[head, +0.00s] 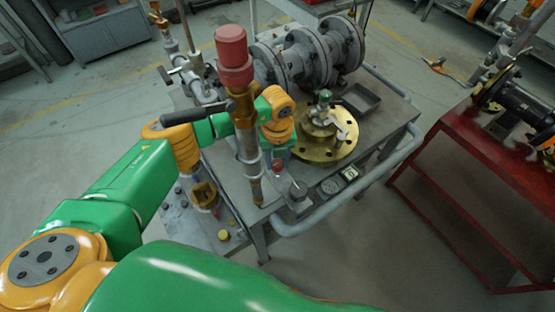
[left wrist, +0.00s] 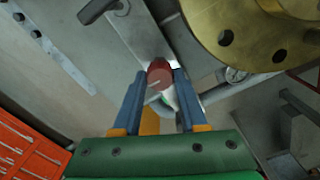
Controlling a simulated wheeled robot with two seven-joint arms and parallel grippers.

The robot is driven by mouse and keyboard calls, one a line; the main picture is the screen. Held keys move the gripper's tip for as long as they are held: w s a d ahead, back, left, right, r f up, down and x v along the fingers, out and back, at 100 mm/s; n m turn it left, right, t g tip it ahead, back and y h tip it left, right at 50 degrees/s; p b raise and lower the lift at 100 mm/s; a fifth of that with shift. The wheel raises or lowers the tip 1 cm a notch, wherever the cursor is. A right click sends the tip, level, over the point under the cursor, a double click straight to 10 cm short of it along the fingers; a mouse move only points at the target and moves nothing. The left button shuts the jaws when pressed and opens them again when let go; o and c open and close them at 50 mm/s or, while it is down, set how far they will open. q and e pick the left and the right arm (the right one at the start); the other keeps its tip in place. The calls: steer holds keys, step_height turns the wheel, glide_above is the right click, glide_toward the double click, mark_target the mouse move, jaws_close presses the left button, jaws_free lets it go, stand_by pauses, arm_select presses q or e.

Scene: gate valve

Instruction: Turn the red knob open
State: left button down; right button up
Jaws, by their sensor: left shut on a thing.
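The small red knob (head: 278,167) sits low on the near side of the grey metal table, just under my left gripper (head: 278,159) in the head view. In the left wrist view the red knob (left wrist: 159,72) is between the two blue fingers, close to their tips. My left gripper (left wrist: 160,80) is shut on it. A small white-and-green part shows just behind the knob between the fingers. The fingers partly hide the knob's base. My right gripper is in neither view.
A tall pipe with a large red cap (head: 234,57) stands before my left arm. A brass flange (head: 345,140) lies right of the gripper, with gauges (head: 332,186) nearby. Grey flanged pipework (head: 305,58) is behind. A red bench (head: 455,150) stands right, across clear floor.

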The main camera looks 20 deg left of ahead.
mark_target(278, 163)
arm_select(q)
steer(key=shift+c, duration=2.2)
jaws_free()
steer(key=shift+r, duration=0.1)
step_height(278, 163, up, 7)
steer(key=shift+b, duration=0.75)
